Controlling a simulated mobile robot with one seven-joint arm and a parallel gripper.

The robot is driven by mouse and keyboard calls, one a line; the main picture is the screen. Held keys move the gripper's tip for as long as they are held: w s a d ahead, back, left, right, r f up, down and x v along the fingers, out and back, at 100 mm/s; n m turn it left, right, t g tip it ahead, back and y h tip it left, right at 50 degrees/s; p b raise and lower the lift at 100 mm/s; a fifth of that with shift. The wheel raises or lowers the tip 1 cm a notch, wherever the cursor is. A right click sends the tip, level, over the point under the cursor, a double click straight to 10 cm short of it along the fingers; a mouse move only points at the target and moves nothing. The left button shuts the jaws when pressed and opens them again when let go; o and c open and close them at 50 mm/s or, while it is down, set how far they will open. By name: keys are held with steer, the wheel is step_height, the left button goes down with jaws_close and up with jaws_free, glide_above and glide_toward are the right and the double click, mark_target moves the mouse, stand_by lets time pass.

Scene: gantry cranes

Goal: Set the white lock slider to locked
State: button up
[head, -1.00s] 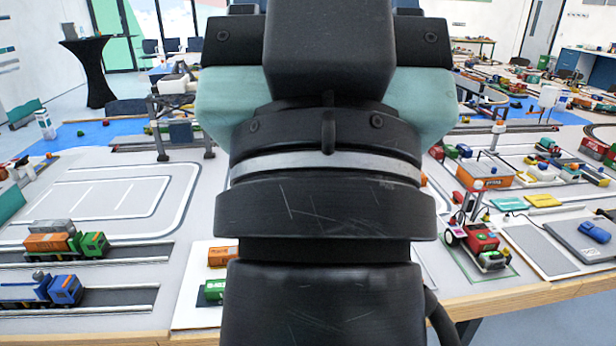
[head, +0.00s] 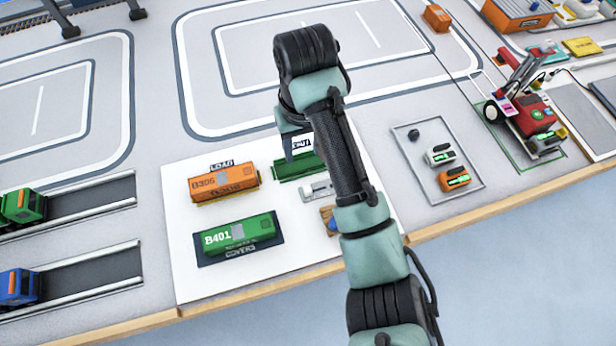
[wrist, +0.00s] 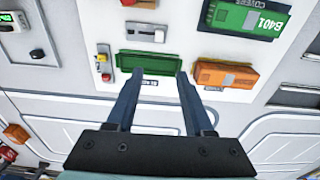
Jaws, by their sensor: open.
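In the head view the slider (head: 316,190) lies on the white board, partly behind my arm. I cannot read any lock marking. My gripper (wrist: 158,75) is open and empty. Its fingers are over the near edge of a green block (wrist: 150,62), apart from the slider, which is beyond the fingertips. In the head view my gripper is mostly hidden by my wrist.
On the white board (head: 190,275) are an orange wagon block (head: 222,182) and a green B401 block (head: 238,235). A small panel with yellow and red knobs (wrist: 104,66) is left of the fingers in the wrist view. A grey tray (head: 412,160) holds small devices.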

mark_target(308, 189)
steer(key=shift+g, duration=0.5)
steer(key=f, duration=0.9)
steer(key=s+f, duration=0.1)
steer(key=f, duration=0.4)
steer(key=shift+d+b, duration=0.35)
steer(key=shift+d, duration=0.05)
steer(key=shift+c, duration=0.3)
jaws_close()
